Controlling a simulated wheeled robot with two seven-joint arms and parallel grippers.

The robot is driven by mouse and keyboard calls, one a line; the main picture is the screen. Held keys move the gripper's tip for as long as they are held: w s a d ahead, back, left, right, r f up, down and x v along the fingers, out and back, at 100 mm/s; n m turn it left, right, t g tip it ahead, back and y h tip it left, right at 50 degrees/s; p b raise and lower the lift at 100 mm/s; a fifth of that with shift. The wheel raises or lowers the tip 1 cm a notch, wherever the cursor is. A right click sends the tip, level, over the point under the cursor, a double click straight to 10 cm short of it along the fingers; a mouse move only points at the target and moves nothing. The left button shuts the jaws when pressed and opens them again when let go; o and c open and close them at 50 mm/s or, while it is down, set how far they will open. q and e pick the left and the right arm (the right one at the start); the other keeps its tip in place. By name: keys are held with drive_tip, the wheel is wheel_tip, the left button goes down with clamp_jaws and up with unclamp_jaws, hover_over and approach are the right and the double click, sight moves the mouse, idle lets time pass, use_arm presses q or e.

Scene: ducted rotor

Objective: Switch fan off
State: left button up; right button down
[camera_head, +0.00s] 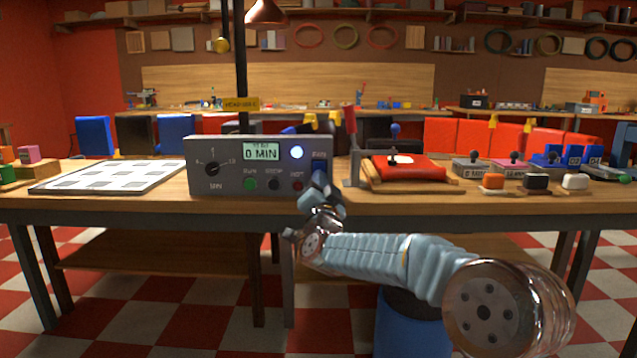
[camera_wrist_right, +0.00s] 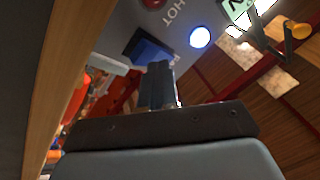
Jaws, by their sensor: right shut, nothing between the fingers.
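A grey control box (camera_head: 224,172) stands at the front of the workbench. Its fan switch, a blue rocker (camera_head: 320,166), is at the box's right end and also shows in the wrist view (camera_wrist_right: 146,48). Beside it a round lamp (camera_head: 297,152) glows bluish white; it also shows in the wrist view (camera_wrist_right: 200,37). The display (camera_head: 261,152) reads 0 MIN. My right gripper (camera_head: 320,180) is shut and empty, its fingertips (camera_wrist_right: 160,70) right at the lower part of the blue switch. I cannot tell whether they touch it. My left gripper is not in view.
A dial (camera_head: 212,169) and several small buttons share the box's front. Left of it lies a white patterned board (camera_head: 110,177). To the right is a press-like fixture with a red pad (camera_head: 405,168). Small grey boxes and blocks stand farther right. A dark post rises behind the box.

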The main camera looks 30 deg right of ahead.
drive_tip(key=shift+w+d+f, duration=0.3)
drive_tip(key=shift+w, duration=0.15)
idle(0.8)
idle(0.3)
drive_tip(key=shift+s+a+r+b, duration=0.35)
drive_tip(key=shift+s+a+b, duration=0.1)
drive_tip(key=shift+s, duration=0.2)
drive_tip(key=s, duration=0.1)
drive_tip(key=s+a+r, duration=0.2)
drive_tip(key=s, duration=0.1)
drive_tip(key=shift+a+r, duration=0.1)
drive_tip(key=shift+a, duration=0.1)
idle(0.5)
